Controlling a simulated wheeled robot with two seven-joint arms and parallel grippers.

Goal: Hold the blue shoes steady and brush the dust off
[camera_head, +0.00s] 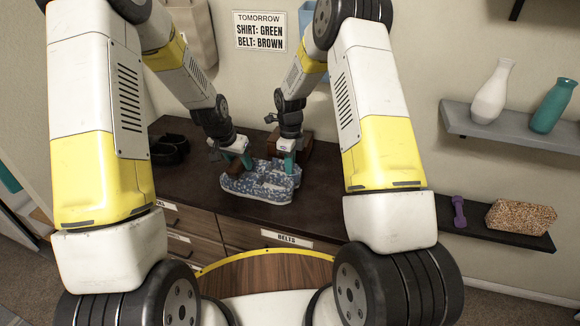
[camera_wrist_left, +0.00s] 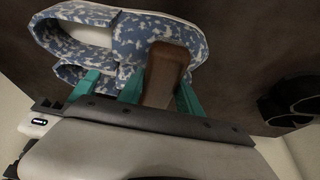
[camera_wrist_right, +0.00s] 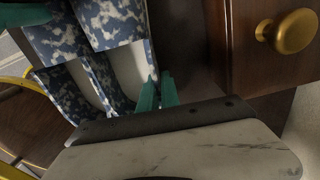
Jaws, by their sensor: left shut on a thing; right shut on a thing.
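The blue shoes (camera_head: 255,186), a white-speckled pair side by side, lie on the dark dresser top; they also show in the left wrist view (camera_wrist_left: 150,32) and right wrist view (camera_wrist_right: 75,85). My left gripper (camera_head: 243,162) is shut on a brown wooden brush (camera_wrist_left: 166,72), whose end overlaps a shoe's toe in the left wrist view. Its bristles are hidden, and I cannot tell if they touch. My right gripper (camera_head: 289,165) is shut on the edge of a shoe at its opening, with teal fingertips (camera_wrist_right: 158,92) close together there.
A brown wooden box (camera_head: 294,146) with a gold knob (camera_wrist_right: 294,31) stands close behind my right gripper. Dark shoes (camera_head: 170,150) sit at the dresser's left. Wall shelves at right hold vases (camera_head: 492,92), a purple dumbbell (camera_head: 459,212) and a speckled box (camera_head: 520,217). The dresser's front right is clear.

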